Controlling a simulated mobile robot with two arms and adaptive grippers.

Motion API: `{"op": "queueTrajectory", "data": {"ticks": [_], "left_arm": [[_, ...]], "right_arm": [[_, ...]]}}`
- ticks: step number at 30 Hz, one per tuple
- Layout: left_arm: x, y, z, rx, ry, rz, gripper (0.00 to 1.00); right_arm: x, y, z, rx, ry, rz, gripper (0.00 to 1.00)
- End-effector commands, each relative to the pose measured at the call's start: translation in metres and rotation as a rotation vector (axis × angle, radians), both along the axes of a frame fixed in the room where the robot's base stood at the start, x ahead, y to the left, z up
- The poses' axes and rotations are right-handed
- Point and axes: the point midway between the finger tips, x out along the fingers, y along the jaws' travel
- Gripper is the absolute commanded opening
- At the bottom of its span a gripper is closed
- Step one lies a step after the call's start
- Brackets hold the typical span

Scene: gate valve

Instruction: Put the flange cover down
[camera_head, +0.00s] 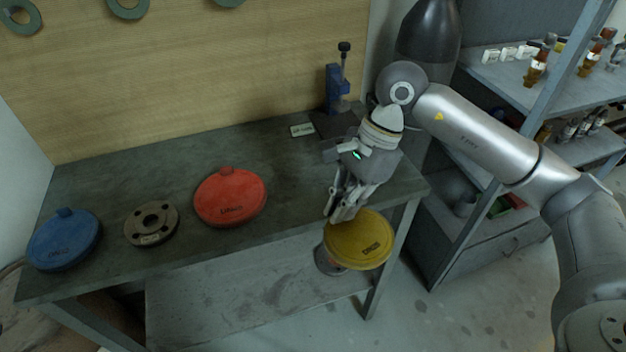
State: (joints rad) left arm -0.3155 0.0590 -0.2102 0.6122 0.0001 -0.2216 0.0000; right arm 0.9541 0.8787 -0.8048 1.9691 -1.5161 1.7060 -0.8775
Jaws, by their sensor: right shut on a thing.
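A yellow flange cover (358,242) is at the front right of the workbench, at or just past its front edge. My right gripper (343,217) is shut on the yellow cover at its back left side. A red flange cover (230,197) lies on the bench at the middle. A blue flange cover (64,240) lies at the left end. My left gripper is not in view.
A grey metal flange (151,224) lies between the blue and red covers on the workbench (255,150). A blue vise-like tool (337,92) and a small label (302,130) are at the back right. A shelf rack (505,75) with fittings stands right. The bench behind the red cover is clear.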

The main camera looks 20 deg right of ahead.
Motion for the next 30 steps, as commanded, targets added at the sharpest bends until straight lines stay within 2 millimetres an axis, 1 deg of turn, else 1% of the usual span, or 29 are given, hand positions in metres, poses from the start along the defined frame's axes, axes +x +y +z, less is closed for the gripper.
{"op": "queueTrajectory", "data": {"ticks": [2, 5, 7, 10, 13, 18, 22, 26, 29, 30], "left_arm": [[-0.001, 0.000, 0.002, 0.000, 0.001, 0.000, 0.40], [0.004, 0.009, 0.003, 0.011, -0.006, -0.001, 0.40], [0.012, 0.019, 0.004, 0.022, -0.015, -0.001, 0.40], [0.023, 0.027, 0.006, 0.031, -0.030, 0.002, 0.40], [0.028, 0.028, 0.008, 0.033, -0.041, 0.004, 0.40], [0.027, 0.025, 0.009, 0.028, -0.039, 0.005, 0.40], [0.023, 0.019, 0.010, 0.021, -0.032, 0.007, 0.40], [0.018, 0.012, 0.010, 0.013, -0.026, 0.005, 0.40], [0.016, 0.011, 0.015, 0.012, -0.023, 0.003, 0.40], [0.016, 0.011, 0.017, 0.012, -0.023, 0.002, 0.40]], "right_arm": [[0.006, 0.002, 0.008, 0.002, -0.003, -0.163, 0.00], [0.014, 0.004, 0.018, 0.003, -0.002, -0.371, 0.00], [0.019, 0.005, 0.025, 0.003, -0.003, -0.513, 0.00], [0.027, 0.006, 0.036, 0.005, -0.003, -0.711, 0.00], [0.034, 0.008, 0.046, 0.005, -0.001, -0.903, 0.00], [0.044, 0.009, 0.063, 0.006, 0.001, -1.185, 0.00], [0.049, 0.008, 0.070, 0.005, 0.004, -1.330, 0.00], [0.053, 0.007, 0.074, 0.003, 0.007, -1.407, 0.00], [0.063, 0.003, 0.071, 0.002, 0.012, -1.430, 0.00], [0.070, 0.001, 0.068, -0.002, 0.013, -1.431, 0.00]]}}
